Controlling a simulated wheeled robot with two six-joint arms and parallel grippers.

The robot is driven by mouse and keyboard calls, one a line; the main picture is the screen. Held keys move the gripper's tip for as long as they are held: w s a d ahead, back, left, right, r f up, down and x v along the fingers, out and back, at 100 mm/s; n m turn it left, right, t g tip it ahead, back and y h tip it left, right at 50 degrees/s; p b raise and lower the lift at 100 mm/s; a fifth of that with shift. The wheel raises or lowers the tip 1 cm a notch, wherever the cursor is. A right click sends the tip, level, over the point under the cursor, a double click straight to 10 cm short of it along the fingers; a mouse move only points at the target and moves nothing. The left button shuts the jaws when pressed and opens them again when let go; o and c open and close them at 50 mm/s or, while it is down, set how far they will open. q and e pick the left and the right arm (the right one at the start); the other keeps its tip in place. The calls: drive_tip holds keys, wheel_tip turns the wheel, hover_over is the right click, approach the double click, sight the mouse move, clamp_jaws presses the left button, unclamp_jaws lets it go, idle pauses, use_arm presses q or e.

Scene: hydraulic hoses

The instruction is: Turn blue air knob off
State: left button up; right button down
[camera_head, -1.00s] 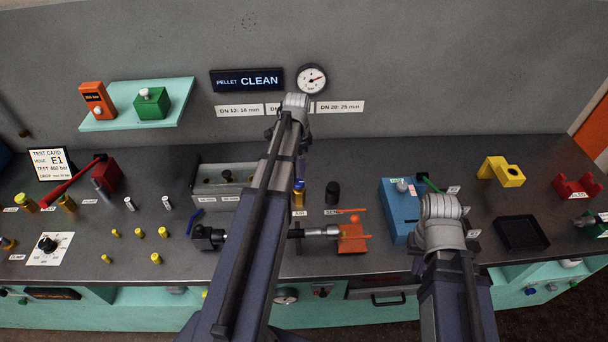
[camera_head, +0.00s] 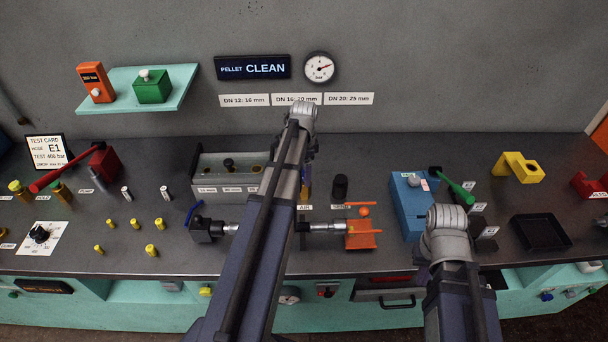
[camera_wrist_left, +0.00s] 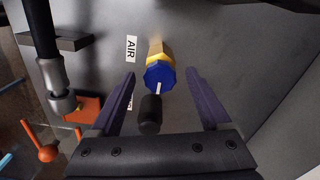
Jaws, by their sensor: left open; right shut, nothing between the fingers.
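The blue air knob (camera_wrist_left: 160,75) sits on a brass-yellow stem beside the AIR label (camera_wrist_left: 131,49) in the left wrist view. It has a white mark on its face. In the head view it is mostly hidden behind my left arm. My left gripper (camera_wrist_left: 162,77) is open, with one dark finger on each side of the knob. The fingers appear apart from the knob. My right arm reaches over the bench at right in the head view, with its gripper hidden beneath the wrist.
A black knob (camera_wrist_left: 150,114) stands close to the blue one, between my left fingers. An orange block (camera_head: 361,236) and metal rod lie nearby. A blue box (camera_head: 410,208) and green lever (camera_head: 456,186) are near my right arm. The wall stands behind.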

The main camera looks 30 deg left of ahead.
use_arm(q)
drive_tip(key=shift+c, duration=0.3)
clamp_jaws()
idle(0.3)
drive_tip(key=n, duration=0.4)
drive_tip(key=shift+n, duration=0.3)
drive_tip(key=n, duration=0.4)
drive_tip(key=shift+n, duration=0.3)
drive_tip(key=n, duration=0.4)
drive_tip(key=shift+n, duration=2.3)
